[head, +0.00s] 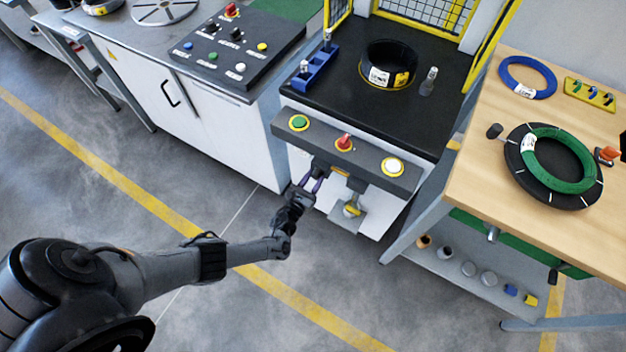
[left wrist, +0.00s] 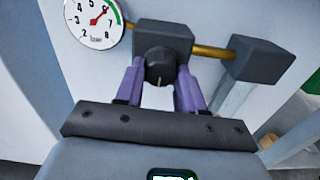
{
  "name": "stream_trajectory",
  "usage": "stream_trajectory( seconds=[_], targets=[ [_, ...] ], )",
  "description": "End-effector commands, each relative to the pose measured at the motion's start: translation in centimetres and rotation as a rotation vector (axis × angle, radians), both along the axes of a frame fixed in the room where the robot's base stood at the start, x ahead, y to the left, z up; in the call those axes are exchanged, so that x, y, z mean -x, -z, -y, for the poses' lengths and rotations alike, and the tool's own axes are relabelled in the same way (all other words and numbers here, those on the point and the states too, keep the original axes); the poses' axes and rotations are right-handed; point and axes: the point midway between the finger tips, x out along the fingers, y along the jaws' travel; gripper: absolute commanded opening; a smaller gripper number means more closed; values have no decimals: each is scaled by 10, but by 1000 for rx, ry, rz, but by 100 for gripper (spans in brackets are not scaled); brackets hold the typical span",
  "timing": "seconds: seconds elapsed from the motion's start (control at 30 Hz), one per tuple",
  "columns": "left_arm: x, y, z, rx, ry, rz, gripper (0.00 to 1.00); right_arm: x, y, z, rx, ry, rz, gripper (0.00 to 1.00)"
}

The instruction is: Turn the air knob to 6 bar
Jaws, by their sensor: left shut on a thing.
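The dark round air knob (left wrist: 160,66) sits on the front of a dark block on a brass pipe in the left wrist view. My left gripper (head: 312,181) has purple fingers, which stand on both sides of the knob and are shut on it in the left wrist view (left wrist: 160,78). A white dial gauge (left wrist: 93,20) is at the top left there, cut by the picture edge. Its red needle points up and right toward the green band, around the 6; the exact reading is unclear. In the head view the knob is mostly hidden by the gripper. My right gripper is not in view.
Above my left gripper is a grey panel with a green button (head: 298,122), a red switch (head: 344,142) and a white button (head: 392,167). A wooden table (head: 480,150) with coils stands at the right. Floor in front is clear.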

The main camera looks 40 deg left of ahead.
Motion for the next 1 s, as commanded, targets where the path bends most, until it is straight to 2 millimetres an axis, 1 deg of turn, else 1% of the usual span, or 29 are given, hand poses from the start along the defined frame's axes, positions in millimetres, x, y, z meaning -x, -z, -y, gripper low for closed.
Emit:
stream_trajectory(
  seconds=[0.1,0.13,0.2,0.3,0.57,0.67,0.77,0.83,1.0],
  targets=[
    [1,3,-1,1,-1,-7,8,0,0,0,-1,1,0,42],
    [1,3,-1,2,-1,-7,40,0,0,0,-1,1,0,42],
    [1,3,-1,2,-1,-7,50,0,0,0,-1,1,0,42],
    [1,2,0,2,0,-5,63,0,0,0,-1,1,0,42],
    [1,1,0,3,0,-3,63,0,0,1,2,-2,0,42],
    [4,0,1,3,1,-3,63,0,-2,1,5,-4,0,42],
    [13,0,3,3,1,-4,63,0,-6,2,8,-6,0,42],
    [22,-1,4,3,2,-5,63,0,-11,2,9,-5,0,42],
    [51,-1,9,3,0,-6,63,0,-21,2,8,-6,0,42]
  ],
)
